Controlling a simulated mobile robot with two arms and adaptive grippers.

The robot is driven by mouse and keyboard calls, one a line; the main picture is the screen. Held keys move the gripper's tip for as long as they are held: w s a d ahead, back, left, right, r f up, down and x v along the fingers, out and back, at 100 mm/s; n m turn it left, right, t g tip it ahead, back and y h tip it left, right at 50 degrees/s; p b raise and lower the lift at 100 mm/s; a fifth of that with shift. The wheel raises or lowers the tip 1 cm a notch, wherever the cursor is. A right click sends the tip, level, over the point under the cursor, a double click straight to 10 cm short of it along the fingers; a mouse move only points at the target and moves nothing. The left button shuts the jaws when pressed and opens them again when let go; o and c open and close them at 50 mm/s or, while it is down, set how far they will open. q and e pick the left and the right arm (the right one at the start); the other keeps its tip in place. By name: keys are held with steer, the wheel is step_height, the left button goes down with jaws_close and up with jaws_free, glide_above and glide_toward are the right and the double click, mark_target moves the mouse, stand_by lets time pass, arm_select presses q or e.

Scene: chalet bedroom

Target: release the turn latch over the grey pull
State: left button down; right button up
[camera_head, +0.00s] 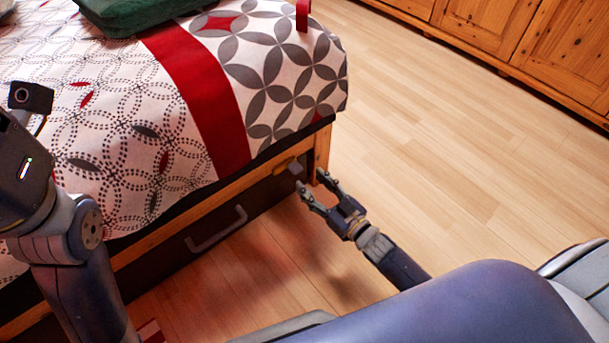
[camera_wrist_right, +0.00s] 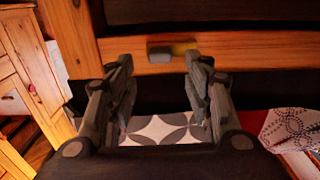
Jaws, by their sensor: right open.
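The turn latch (camera_head: 287,164) is a small yellowish and grey piece on the wooden bed rail, above the dark drawer front near the bed's corner post. In the right wrist view the latch (camera_wrist_right: 160,54) shows as a grey block with a yellow part beside it, lying along the wood. The grey pull (camera_head: 217,230) is a bar handle on the drawer front, to the left and lower. My right gripper (camera_head: 313,184) is open and empty, just right of the latch; in its wrist view the latch appears between the fingertips, apart from them. My left gripper is outside the frame.
The bed (camera_head: 195,95) with its patterned cover fills the left, above the drawer. My left arm stands in front of it. The wooden floor (camera_head: 440,150) to the right is clear up to the wooden cabinets (camera_head: 490,25). A red object (camera_head: 151,331) shows at the bottom edge.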

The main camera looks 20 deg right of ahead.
steer(key=v, duration=0.6)
steer(key=shift+s+d, duration=0.15)
steer(key=shift+s, duration=0.25)
